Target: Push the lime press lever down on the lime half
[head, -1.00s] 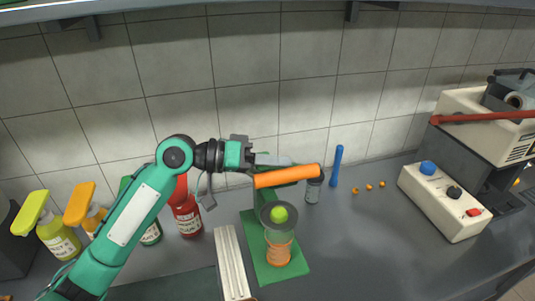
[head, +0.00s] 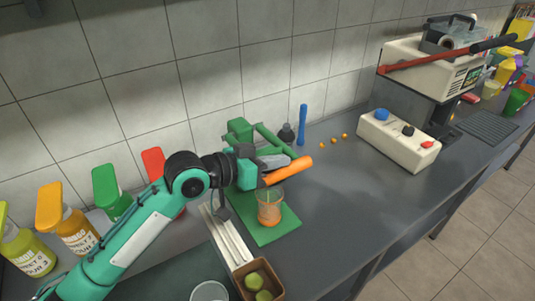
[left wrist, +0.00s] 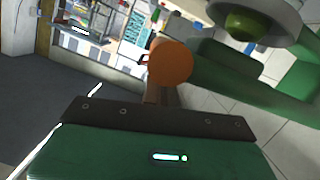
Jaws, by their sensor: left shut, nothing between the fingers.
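The green lime press (head: 240,131) stands against the wall on a green base (head: 283,224). Its lever has a green arm (head: 272,138) and an orange handle (head: 288,171). My left gripper (head: 278,161) is shut and empty, right beside the handle; I cannot tell whether they touch. In the left wrist view the handle (left wrist: 171,63) is seen nearly end-on. There the lime half (left wrist: 240,22) sits in its grey holder (left wrist: 277,19); in the head view my gripper hides it. A clear cup with orange liquid (head: 269,212) stands on the base. My right gripper is not in view.
Sauce bottles (head: 73,233) stand left, near my arm. A white ribbed tray (head: 226,236) and a box of limes (head: 264,266) are in front. A blue pestle-like object (head: 303,125) and a white control box (head: 398,141) are beyond.

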